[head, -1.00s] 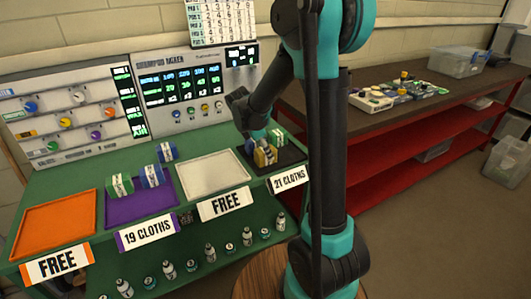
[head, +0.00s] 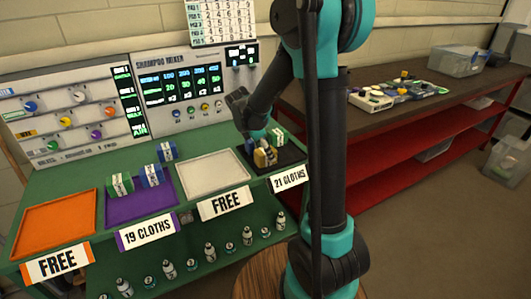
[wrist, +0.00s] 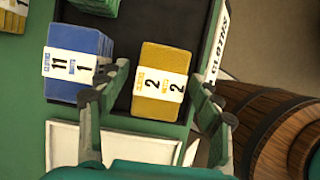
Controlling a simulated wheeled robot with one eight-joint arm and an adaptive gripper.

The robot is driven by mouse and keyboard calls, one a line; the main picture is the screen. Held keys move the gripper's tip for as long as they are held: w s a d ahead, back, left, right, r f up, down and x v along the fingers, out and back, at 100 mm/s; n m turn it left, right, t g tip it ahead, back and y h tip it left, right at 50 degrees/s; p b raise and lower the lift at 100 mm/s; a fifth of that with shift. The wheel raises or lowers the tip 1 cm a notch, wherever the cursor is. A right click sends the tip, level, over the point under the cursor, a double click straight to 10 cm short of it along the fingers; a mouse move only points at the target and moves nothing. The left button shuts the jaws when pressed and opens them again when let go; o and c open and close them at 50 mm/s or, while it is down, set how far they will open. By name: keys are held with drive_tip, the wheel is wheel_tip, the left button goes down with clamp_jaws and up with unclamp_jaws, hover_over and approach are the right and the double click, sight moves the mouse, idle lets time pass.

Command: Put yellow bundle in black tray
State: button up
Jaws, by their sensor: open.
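The yellow bundle (head: 262,158), with a white band marked 2, lies in the black tray (head: 291,154) on the green counter. It also shows in the wrist view (wrist: 160,60). My gripper (head: 262,143) is over the tray. In the wrist view my gripper (wrist: 155,100) is open, its two fingers spread wider than the yellow bundle; I cannot tell how far above it they are. A blue bundle (wrist: 75,85) lies left of the yellow one, with dark tray floor (wrist: 122,100) between them. A green bundle (head: 277,136) is at the tray's back.
Left of the black tray are an empty white tray (head: 212,179), a purple tray (head: 142,207) with green and blue bundles, and an empty orange tray (head: 58,228). Small bottles stand on the shelf below. A wooden barrel (wrist: 275,125) is close by in the wrist view.

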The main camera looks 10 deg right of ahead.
drive_tip(key=v, duration=1.2)
drive_tip(key=s+d+f+m+t+y, duration=0.1)
drive_tip(key=s+d+f+m+y, duration=0.1)
drive_tip(key=s+d+f+m, duration=0.2)
drive_tip(key=s+d+f+m+t+y, duration=0.1)
drive_tip(key=s+d+f+m, duration=0.3)
drive_tip(key=s+f+m, duration=0.6)
drive_tip(key=s+m+y, duration=0.1)
drive_tip(key=s+m, duration=0.5)
drive_tip(key=m, duration=0.1)
drive_tip(key=shift+s+f+m+t, duration=0.15)
drive_tip(key=shift+s+m+t, duration=0.15)
drive_tip(key=shift+t, duration=0.1)
